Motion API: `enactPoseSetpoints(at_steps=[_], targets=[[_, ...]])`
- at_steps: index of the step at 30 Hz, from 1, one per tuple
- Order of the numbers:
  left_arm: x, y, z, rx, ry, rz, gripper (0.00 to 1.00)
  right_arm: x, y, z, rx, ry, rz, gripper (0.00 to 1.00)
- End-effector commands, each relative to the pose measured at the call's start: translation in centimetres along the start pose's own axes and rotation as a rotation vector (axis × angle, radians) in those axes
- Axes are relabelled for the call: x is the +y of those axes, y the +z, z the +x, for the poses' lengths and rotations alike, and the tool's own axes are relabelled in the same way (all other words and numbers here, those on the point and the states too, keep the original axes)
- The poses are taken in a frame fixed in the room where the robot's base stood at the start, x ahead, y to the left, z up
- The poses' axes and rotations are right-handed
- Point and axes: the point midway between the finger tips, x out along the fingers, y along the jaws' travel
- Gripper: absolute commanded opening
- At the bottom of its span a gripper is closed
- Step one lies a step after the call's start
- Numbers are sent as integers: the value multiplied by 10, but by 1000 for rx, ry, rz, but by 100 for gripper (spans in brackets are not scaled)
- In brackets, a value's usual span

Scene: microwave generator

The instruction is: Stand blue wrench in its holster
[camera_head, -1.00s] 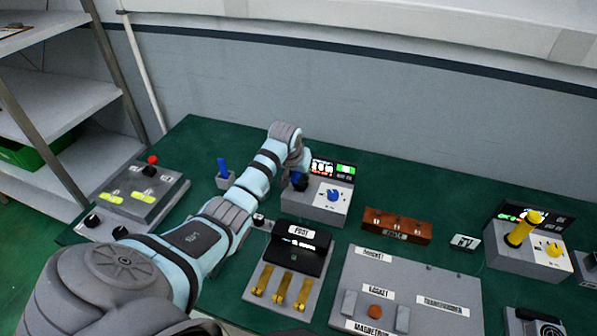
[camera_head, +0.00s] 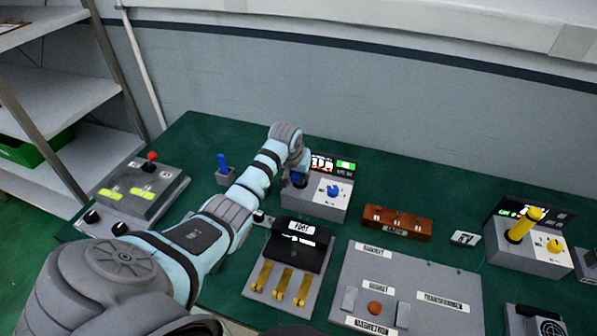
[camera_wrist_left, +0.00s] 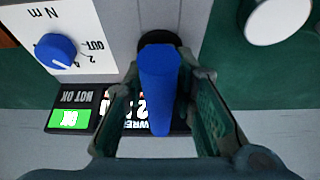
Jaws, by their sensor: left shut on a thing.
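My left gripper (camera_head: 299,180) is at the grey station (camera_head: 312,206) with the blue dial (camera_head: 333,190), at the left part of its top. In the left wrist view the gripper (camera_wrist_left: 165,82) is shut on the blue wrench (camera_wrist_left: 158,88), a thick blue cylinder. Its far end is over a dark round opening in the grey top; I cannot tell how deep it sits. In the head view the arm and fingers mostly hide the wrench. A small grey holder (camera_head: 225,179) with an upright blue piece (camera_head: 222,162) stands left of my forearm. My right gripper is out of view.
A lit display (camera_head: 331,164) stands behind the station. A panel with a red-knobbed lever (camera_head: 152,157) is at left. A fuse block (camera_head: 300,240), a brown block (camera_head: 397,222) and a grey board (camera_head: 420,280) lie in front and right. A yellow wrench (camera_head: 523,225) stands far right.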

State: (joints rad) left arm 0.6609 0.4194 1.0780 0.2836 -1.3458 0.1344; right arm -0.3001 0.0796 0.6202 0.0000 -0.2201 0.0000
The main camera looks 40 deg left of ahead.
Motion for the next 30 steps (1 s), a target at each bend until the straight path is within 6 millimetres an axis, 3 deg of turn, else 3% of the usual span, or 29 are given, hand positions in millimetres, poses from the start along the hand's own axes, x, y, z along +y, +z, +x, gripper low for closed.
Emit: enactPoseSetpoints(at_steps=[21,22,24,26,30], targets=[[0,0,2,2,0,1,0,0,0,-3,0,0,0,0],[0,0,2,2,0,1,29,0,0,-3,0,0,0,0],[0,1,2,2,0,1,41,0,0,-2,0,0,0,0],[0,1,3,2,0,0,48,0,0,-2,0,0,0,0],[0,1,3,1,0,0,48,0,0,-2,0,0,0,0]])
